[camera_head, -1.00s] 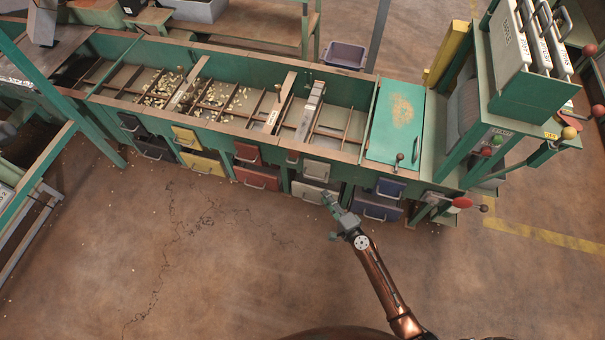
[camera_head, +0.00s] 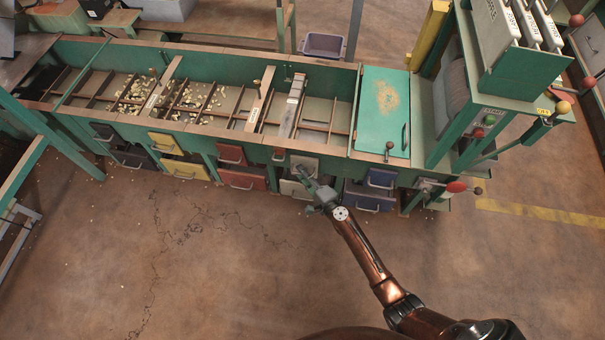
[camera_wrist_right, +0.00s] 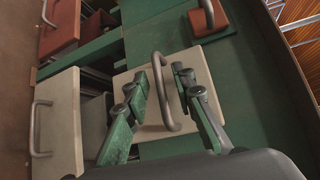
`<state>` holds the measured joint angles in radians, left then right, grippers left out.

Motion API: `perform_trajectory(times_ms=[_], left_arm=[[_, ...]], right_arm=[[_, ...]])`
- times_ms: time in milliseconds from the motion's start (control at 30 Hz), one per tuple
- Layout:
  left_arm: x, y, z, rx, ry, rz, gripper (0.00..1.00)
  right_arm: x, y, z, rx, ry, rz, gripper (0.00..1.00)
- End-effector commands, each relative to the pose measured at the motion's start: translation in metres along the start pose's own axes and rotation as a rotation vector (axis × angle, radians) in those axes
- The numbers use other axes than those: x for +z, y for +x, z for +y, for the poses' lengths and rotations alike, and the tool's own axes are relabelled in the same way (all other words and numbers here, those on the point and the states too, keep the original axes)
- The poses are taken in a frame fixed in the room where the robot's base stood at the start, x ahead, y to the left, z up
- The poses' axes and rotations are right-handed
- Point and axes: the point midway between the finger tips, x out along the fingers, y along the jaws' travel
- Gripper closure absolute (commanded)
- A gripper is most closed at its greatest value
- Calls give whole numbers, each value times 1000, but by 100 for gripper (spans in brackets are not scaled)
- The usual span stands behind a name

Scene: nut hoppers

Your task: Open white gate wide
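The white gate (camera_head: 306,163) is a small pale panel on the front of the green hopper bench. In the right wrist view, the gate (camera_wrist_right: 205,73) fills the middle, with its curved metal handle (camera_wrist_right: 161,92) across it. My right gripper (camera_head: 309,181) is in front of the gate in the head view. In the right wrist view, its fingers (camera_wrist_right: 170,72) are apart, one on each side of the handle; I cannot tell whether they touch it. The gripper hides part of the gate in the head view. My left gripper is not in view.
A lower white drawer (camera_wrist_right: 58,122) with its own handle lies beside the gate in the wrist view. Red (camera_head: 232,153) and blue (camera_head: 382,178) gates flank it. A red-knobbed lever (camera_head: 456,186) sticks out at the right. The floor in front is clear.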

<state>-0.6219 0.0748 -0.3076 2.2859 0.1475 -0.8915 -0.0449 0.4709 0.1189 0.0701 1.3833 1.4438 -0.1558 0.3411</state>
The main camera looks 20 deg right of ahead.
Motion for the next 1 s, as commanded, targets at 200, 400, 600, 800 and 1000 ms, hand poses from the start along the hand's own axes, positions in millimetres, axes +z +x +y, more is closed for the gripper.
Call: perform_trajectory(times_ms=[200, 400, 600, 800, 1000], left_arm=[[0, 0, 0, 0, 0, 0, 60], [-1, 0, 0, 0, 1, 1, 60], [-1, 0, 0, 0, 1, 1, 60], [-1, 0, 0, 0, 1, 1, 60], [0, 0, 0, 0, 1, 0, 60]], right_arm=[[0, 0, 0, 0, 0, 0, 83], [0, -1, 0, 0, 0, 0, 97], [0, -1, 0, 1, 0, 0, 100], [0, -1, 1, 1, 0, 0, 100], [0, -1, 1, 1, 0, 0, 100]])
